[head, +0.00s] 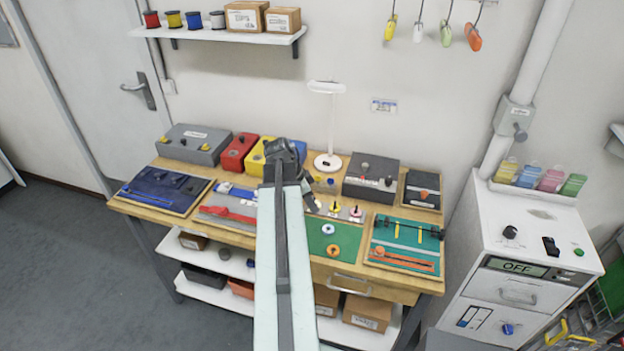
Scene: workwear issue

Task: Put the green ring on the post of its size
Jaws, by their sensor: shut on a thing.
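I cannot make out the green ring; my arm hides part of the bench. My gripper (311,204) points down at the right of my arm, over the left end of a grey strip with posts (345,213). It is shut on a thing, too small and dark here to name. The strip carries a post with a yellow part (335,207) and one with a pink part (356,211); its left end is partly covered by my gripper. On the green mat (315,243) in front lie a blue-and-white ring (328,229) and an orange ring (333,250).
A white lamp (328,160) stands behind the strip, with a dark grey box (371,178) to its right. A teal board with bars (405,245) lies right of the green mat. A blue tray (163,190) and a grey-and-red board (226,207) lie to the left.

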